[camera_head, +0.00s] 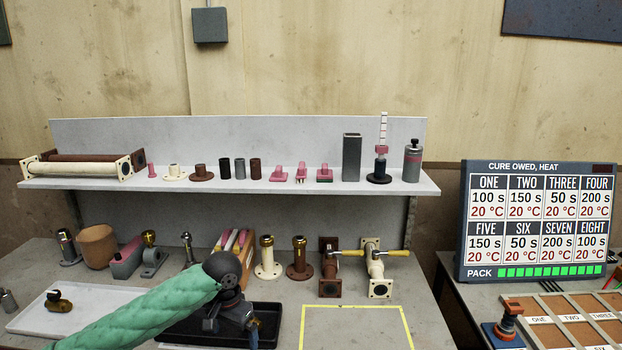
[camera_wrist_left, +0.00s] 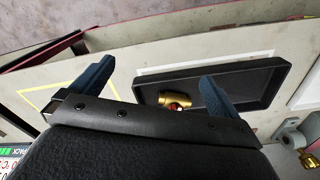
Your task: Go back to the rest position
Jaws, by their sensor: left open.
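My left gripper (camera_head: 232,322) is over the black tray (camera_head: 272,312) on the bench, at the end of the green-sleeved arm from the lower left. In the left wrist view my left gripper (camera_wrist_left: 155,85) has its two blue fingers spread wide with nothing between them. A brass fitting (camera_wrist_left: 176,100) with a red spot lies in the black tray (camera_wrist_left: 265,82), beyond the fingers and apart from them. In the head view my gripper and arm hide it. My right gripper is in neither view.
A grey shelf (camera_head: 425,184) with pipe pieces and pink tools stands behind the bench. Flanged pipes (camera_head: 328,268) stand behind the tray. A yellow-outlined area (camera_head: 355,330) to its right is clear. A white tray (camera_head: 25,318) is at left. A sign (camera_head: 535,220) stands right.

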